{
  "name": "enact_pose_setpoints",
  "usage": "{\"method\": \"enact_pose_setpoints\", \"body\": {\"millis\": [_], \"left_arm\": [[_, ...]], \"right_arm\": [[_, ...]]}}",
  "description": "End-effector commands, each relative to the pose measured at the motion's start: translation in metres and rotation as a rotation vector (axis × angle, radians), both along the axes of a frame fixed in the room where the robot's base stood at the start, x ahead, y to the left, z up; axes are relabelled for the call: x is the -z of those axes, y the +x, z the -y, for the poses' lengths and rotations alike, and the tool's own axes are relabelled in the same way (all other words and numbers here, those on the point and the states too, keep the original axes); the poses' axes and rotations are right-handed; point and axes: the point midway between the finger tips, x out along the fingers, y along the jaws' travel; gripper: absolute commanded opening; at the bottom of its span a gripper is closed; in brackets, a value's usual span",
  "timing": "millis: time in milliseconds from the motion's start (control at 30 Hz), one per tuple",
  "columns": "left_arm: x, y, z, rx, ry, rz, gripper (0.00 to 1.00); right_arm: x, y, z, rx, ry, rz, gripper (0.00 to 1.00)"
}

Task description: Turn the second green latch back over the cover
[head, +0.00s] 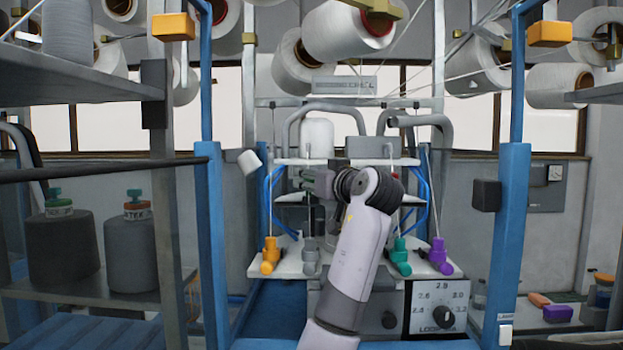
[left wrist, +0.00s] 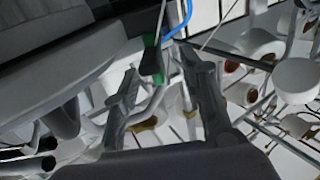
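My left gripper (head: 312,181) is in front of the knitting machine in the head view, its fingers pointing left at the height of the machine's upper shelf. In the left wrist view the two fingers of my left gripper (left wrist: 160,66) stand apart. A small dark part with green edges (left wrist: 157,79), which looks like a green latch, shows between and just beyond the fingertips; I cannot tell whether they touch it. The latch cannot be made out clearly in the head view, where my wrist and gripper block part of the machine. I cannot clearly identify the cover. My right gripper is out of view.
Orange (head: 270,256), teal (head: 400,257) and purple (head: 439,256) thread pieces stand on the lower white shelf (head: 290,262). Blue posts (head: 508,230) flank the machine. Threads run down from yarn cones (head: 345,30). A blue tube (left wrist: 180,22) passes near the fingertips.

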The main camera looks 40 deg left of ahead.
Motion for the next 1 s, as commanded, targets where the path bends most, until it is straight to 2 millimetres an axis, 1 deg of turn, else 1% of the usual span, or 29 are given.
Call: {"method": "enact_pose_setpoints", "body": {"millis": [167,300,500,600,700,967,1000], "left_arm": [[0.0,-0.01,0.031,0.006,0.0,0.002,0.39],[0.0,-0.021,0.06,0.005,0.001,0.001,0.39],[0.0,-0.034,0.092,0.003,0.0,0.001,0.39],[0.0,-0.038,0.101,0.003,0.0,0.001,0.39],[0.0,-0.04,0.106,0.001,-0.001,0.001,0.39],[0.0,-0.041,0.107,0.0,0.0,0.0,0.39],[0.0,-0.04,0.107,0.0,0.0,0.0,0.36]], "right_arm": [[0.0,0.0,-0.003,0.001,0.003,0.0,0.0],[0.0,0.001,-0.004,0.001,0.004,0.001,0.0],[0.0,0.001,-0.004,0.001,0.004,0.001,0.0],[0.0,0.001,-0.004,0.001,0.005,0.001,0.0],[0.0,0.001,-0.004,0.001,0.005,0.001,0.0],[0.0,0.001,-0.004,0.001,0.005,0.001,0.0],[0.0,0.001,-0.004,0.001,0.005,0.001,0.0]]}}
